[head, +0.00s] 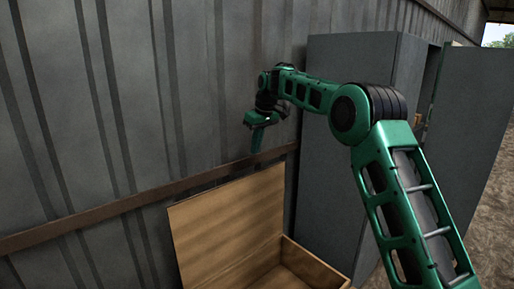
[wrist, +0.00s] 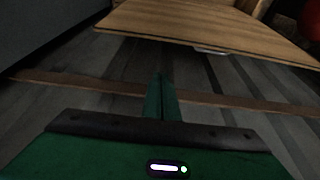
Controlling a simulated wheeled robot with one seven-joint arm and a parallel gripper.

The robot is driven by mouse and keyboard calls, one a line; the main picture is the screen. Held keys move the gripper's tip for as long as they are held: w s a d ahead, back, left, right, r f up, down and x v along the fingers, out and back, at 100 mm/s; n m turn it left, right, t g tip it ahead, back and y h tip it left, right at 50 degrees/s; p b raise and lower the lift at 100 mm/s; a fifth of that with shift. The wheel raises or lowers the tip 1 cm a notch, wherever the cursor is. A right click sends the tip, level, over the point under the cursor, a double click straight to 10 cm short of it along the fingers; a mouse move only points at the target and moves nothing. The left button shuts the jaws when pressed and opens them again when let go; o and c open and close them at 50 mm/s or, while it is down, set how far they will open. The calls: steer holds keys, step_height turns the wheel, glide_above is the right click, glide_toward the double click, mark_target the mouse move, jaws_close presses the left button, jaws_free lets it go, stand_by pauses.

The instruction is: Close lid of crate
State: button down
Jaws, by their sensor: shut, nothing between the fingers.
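The wooden crate (head: 313,264) stands at the bottom of the head view, and its lid (head: 228,229) is raised, leaning back towards the wall. The part of the crate's inside that shows looks empty; its lower part is cut off by the frame. My gripper (head: 257,147) is shut and empty, pointing down above the lid's upper edge, close to the wall. In the wrist view my gripper's closed fingers (wrist: 161,98) point towards the wall rail, and the lid (wrist: 215,22) shows beyond them with a small metal piece at its edge. A gap seems to separate fingers and lid.
A corrugated metal wall (head: 130,100) with a brown horizontal rail (head: 110,207) runs behind the crate. A grey metal cabinet (head: 345,60) with an open door (head: 465,120) stands right of the crate. Bare ground (head: 495,225) lies at the far right.

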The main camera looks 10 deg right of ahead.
step_height(320, 180, down, 6)
steer(key=s+d, duration=0.1)
steer(key=shift+s, duration=0.4)
steer(key=shift+s+d, duration=0.15)
steer(key=shift+d, duration=0.05)
stand_by(0.3)
